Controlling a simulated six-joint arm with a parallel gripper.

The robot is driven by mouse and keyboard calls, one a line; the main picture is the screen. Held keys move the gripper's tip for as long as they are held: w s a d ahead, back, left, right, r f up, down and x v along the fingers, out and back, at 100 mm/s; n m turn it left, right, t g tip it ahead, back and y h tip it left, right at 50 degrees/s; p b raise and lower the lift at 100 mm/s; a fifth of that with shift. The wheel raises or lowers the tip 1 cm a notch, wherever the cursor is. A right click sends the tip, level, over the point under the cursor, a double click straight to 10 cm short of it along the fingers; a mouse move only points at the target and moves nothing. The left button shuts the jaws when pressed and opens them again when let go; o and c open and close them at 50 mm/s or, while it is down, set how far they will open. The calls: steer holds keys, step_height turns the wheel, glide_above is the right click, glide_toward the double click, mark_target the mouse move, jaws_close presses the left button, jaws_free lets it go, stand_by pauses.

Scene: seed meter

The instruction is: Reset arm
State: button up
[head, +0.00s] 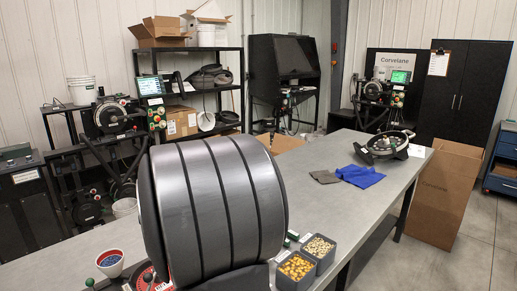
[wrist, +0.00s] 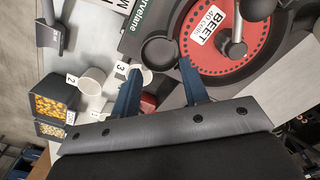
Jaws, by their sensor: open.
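My gripper (wrist: 160,66) shows in the wrist view with its two blue fingers apart and nothing between them. It is over or near the seed meter, whose red disc (wrist: 252,52) carries a label reading "BEET 40 cells". A round dark cup (wrist: 159,52) on the meter's dark body shows between and beyond the fingers. I cannot tell the height of the fingers above it. In the head view a large dark grey banded part of my arm hides most of the meter; only a red bit (head: 147,278) shows. My gripper is hidden there.
Bins of yellow kernels (head: 296,268) and pale seeds (head: 318,246) stand right of my arm on the grey bench (head: 330,150). A cup of blue seeds (head: 110,260) is at left. A blue cloth (head: 360,175) and a round metal device (head: 387,147) lie farther back.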

steer(key=o, duration=0.9)
steer(key=shift+w, duration=0.15)
steer(key=o, duration=0.4)
steer(key=w+r+m, duration=0.3)
steer(key=w+m, duration=0.1)
steer(key=w, duration=1)
steer(key=shift+d+r, duration=0.15)
steer(key=shift+d, duration=0.1)
steer(key=w+d+r+m, duration=0.1)
steer(key=w+d+m, duration=0.15)
steer(key=w, duration=0.35)
steer(key=w+d+r+m, duration=0.1)
steer(key=w+d+m, duration=0.15)
steer(key=w, duration=0.35)
steer(key=f, duration=1)
steer(key=shift+w+a+f, duration=0.15)
steer(key=shift+w+a, duration=0.05)
steer(key=shift+a, duration=0.2)
step_height(320, 180, up, 10)
